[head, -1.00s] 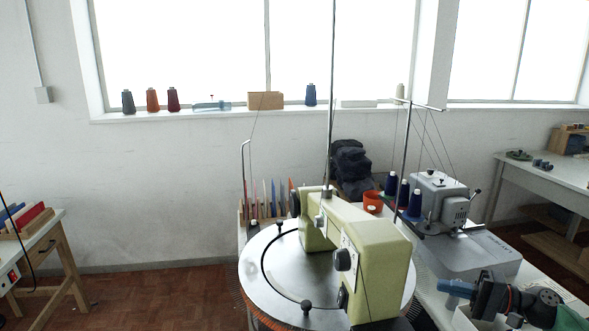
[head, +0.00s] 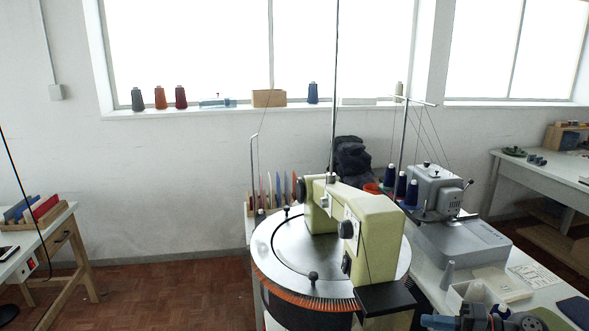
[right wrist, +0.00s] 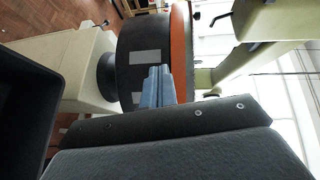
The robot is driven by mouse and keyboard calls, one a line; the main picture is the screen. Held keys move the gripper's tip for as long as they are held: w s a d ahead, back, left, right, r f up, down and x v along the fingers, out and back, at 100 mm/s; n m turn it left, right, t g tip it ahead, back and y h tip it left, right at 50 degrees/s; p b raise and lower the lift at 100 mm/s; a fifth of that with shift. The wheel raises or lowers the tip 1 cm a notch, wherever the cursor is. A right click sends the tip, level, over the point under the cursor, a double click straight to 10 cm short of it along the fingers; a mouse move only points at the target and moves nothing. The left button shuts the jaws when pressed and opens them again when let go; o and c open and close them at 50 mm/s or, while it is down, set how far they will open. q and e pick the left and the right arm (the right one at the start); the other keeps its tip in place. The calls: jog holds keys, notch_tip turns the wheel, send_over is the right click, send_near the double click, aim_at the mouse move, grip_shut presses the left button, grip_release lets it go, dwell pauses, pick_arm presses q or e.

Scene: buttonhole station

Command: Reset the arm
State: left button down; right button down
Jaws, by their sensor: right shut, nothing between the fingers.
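My right gripper (head: 429,321) shows at the bottom edge of the head view, its blue fingers pointing left. The fingers are shut and hold nothing. In the right wrist view the shut blue fingers (right wrist: 156,88) stand in front of the dark drum with an orange band (right wrist: 180,45); I cannot tell whether they touch it. The pale green machine (head: 375,225) with its round metal plate (head: 285,262) stands left of the gripper in the head view. My left gripper is not in view.
A grey machine (head: 462,243) with blue thread cones stands on the table at right. A white tray (head: 455,299) with a grey cone sits in front of it. A wooden side table (head: 60,220) is at far left. Floor between it and the green machine is clear.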

jog(key=s+a+f+n+g+h, duration=0.1)
jog(key=s+a+f+n+h, duration=0.1)
jog(key=s+a+f, duration=0.45)
jog(key=s+a+f+n+g+h, duration=0.15)
jog(key=s+f, duration=0.25)
jog(key=f, duration=0.6)
jog(key=s+a+f+n+h, duration=0.1)
jog(key=s+a+f+h, duration=0.2)
jog(key=s+a+f, duration=0.35)
jog(key=s+a+f+g+h, duration=0.1)
jog(key=s+f+g+h, duration=0.1)
jog(key=s+f+h, duration=0.5)
jog(key=s+f, duration=0.1)
jog(key=s, duration=0.4)
jog(key=shift+a+h, duration=0.3)
jog(key=shift+h, duration=0.05)
jog(key=shift+n, duration=0.25)
